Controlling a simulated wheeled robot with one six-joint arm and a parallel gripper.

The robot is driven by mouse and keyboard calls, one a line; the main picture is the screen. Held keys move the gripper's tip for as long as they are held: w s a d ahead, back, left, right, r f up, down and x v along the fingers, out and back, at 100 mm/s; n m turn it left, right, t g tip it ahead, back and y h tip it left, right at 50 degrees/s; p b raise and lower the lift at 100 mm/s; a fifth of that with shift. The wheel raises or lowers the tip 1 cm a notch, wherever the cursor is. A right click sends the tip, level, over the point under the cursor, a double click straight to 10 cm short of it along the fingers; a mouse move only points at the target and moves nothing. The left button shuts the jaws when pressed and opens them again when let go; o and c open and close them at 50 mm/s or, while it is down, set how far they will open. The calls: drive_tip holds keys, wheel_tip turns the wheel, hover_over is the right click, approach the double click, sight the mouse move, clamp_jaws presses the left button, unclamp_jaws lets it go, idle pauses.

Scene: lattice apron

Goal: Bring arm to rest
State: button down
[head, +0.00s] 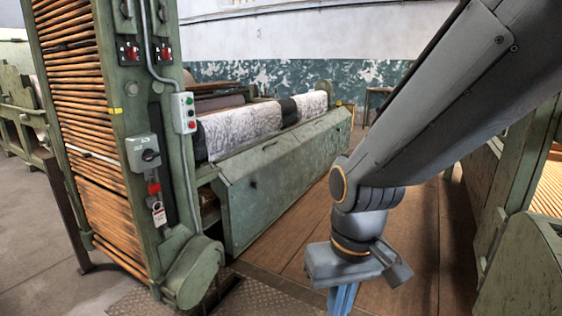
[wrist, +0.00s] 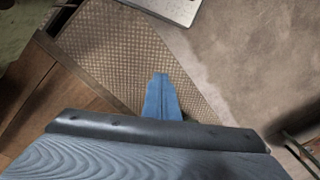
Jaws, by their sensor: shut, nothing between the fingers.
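My gripper (head: 341,299) hangs at the end of my grey arm, in the lower right of the head view, with its blue fingers cut off by the bottom edge. In the wrist view my gripper (wrist: 161,78) shows its blue fingers together, shut and empty, pointing over a patterned metal plate. The arm comes in from the upper right of the head view and bends down at the wrist. Nothing is seen touching the fingers.
A green machine frame (head: 120,128) with wooden slats, switches and a padlock stands at the left. A long green machine (head: 283,172) with white rolls lies behind. Brown floorboards (head: 285,243) run between it and green frames at right. A checkered plate (wrist: 110,48) lies below.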

drive_tip(key=s+d+r+m+p, duration=0.2)
drive_tip(key=d+r+p, duration=0.7)
drive_tip(key=r+p, duration=0.3)
drive_tip(key=p, duration=0.2)
drive_tip(key=shift+s+d+m+h+p, duration=0.2)
drive_tip(key=shift+d+m+h+p, duration=0.1)
drive_tip(key=shift+d+h+p, duration=0.1)
